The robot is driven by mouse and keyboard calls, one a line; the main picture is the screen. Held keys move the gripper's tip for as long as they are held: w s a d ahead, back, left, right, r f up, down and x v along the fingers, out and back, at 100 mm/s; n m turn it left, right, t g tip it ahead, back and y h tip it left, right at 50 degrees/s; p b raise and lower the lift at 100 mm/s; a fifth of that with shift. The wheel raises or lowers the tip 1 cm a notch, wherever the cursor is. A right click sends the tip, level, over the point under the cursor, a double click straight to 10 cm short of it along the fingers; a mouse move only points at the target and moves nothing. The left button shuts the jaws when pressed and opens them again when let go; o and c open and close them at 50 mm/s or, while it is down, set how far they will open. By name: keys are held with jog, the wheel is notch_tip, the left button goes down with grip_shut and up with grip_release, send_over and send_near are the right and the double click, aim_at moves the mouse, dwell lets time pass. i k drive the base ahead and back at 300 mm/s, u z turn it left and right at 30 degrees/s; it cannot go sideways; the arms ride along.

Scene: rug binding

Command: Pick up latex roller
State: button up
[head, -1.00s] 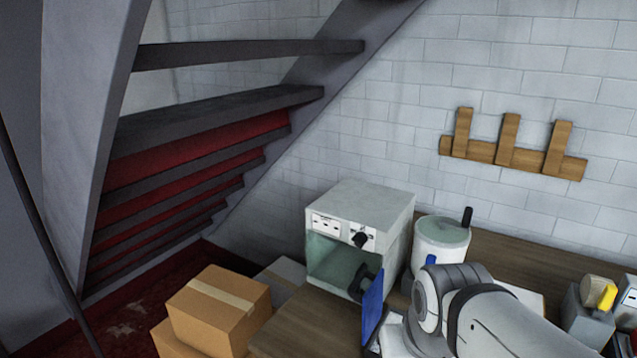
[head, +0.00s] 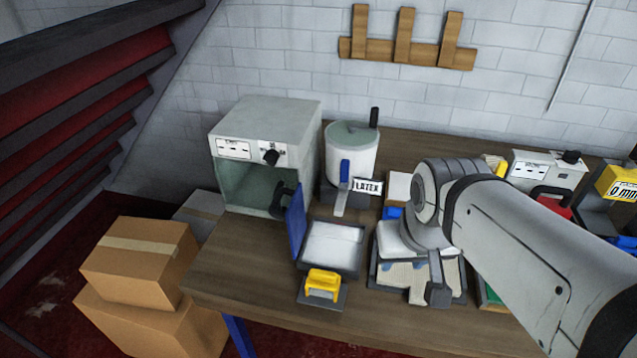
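In the head view a white pot (head: 351,150) with a dark upright handle and a blue lever stands at the back of the bench, beside a LATEX label (head: 368,187). In front of it is a shallow dark tray (head: 333,245) with a white surface. A yellow-handled piece (head: 322,284) sits on a dark holder in front of that tray. I cannot tell which item is the latex roller; none is clearly marked as one. My gripper (head: 428,288) hangs over a second dark tray with a pale textured surface (head: 395,277). My arm hides part of that tray, and the finger opening is unclear.
A grey open-fronted box (head: 265,150) with a knob stands at the bench's back left, a blue panel (head: 296,222) near its front. Cardboard boxes (head: 140,262) stand left of the bench. Another machine (head: 545,170) and coloured items crowd the right. Bare wood (head: 235,265) shows front left.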

aim_at(320, 283)
jog(key=z, duration=1.9)
jog(key=k, duration=1.7)
jog(key=u, duration=1.3)
jog(key=i, duration=1.45)
jog(key=u, duration=0.1)
